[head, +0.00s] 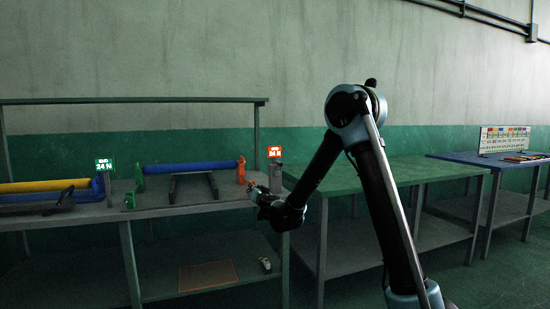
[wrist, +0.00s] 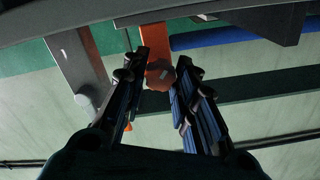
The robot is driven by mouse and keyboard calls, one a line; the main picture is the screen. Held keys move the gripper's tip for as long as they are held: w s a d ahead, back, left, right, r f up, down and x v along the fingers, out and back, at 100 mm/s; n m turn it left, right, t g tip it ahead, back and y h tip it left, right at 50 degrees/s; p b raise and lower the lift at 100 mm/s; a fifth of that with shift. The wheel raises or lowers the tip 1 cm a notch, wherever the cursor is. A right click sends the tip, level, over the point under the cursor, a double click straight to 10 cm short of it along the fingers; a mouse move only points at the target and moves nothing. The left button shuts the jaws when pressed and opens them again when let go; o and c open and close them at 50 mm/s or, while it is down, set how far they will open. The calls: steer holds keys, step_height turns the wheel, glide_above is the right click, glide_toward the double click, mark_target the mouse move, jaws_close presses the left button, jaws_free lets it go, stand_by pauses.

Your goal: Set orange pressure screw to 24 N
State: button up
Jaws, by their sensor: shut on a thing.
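The orange pressure screw shows in the wrist view as a lobed, reddish-orange knob (wrist: 159,74) in front of an orange upright (wrist: 155,38). In the head view the orange stand (head: 241,170) is at the right end of the blue roller (head: 190,168). My gripper (wrist: 163,68) has a finger on each side of the knob and is shut on it. In the head view my gripper (head: 252,188) is small, at the stand's lower right. A small orange sign (head: 275,152) carries a force reading in N, too small to read surely.
A yellow roller (head: 45,185) lies at the far left. A grey post (wrist: 75,60) stands close left of my fingers in the wrist view. A green-topped table (head: 400,172) at the right is clear.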

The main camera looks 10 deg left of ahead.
steer(key=o, duration=0.7)
steer(key=shift+w+d, duration=0.15)
steer(key=shift+d, duration=0.05)
steer(key=shift+o, duration=0.2)
steer(key=shift+a, duration=0.1)
steer(key=v, duration=0.6)
